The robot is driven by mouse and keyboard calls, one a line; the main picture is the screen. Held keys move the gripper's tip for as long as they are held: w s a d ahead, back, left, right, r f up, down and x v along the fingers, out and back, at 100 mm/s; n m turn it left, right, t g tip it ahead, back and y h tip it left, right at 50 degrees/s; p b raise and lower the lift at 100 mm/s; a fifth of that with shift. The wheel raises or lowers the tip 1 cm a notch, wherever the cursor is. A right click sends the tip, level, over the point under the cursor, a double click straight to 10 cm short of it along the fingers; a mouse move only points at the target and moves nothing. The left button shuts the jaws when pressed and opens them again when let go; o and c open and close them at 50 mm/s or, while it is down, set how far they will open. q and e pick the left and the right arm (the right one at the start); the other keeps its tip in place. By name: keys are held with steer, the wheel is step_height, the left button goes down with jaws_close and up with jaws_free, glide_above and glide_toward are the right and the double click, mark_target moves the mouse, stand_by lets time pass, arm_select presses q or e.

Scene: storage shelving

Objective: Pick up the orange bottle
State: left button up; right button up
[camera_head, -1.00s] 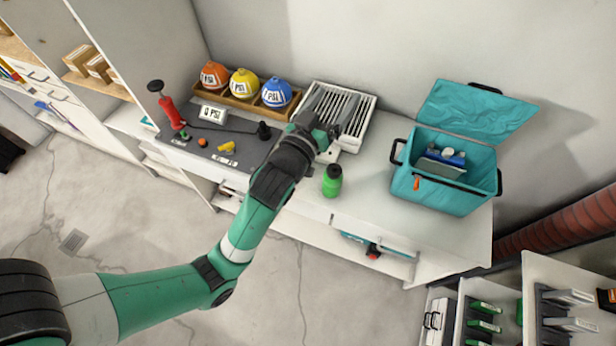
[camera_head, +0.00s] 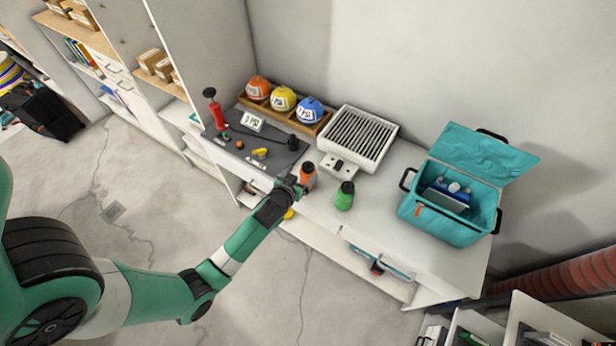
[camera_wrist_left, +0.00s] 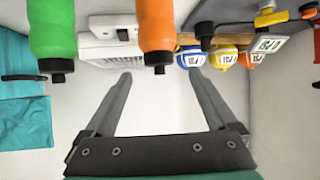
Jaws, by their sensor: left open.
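The orange bottle (camera_head: 307,175) stands on the white counter, just beyond my left gripper (camera_head: 294,184) in the head view. In the left wrist view, the orange bottle (camera_wrist_left: 157,28) appears upside down, its dark cap pointing down. The left gripper's fingers (camera_wrist_left: 161,74) are spread and empty, with the bottle ahead of the gap between them. The fingers are hard to make out in the head view. My right gripper is not in view.
A green bottle (camera_head: 345,197) stands close to the right of the orange one. Behind are a slatted white device (camera_head: 338,164) and a rack of coloured balls (camera_head: 283,98). A teal cooler (camera_head: 440,222) stands at the right. The counter between green bottle and cooler is clear.

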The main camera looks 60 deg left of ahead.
mark_target(306, 168)
arm_select(q)
steer(key=x, duration=0.5)
steer(key=shift+b, duration=0.4)
jaws_close()
steer(key=shift+w, duration=0.1)
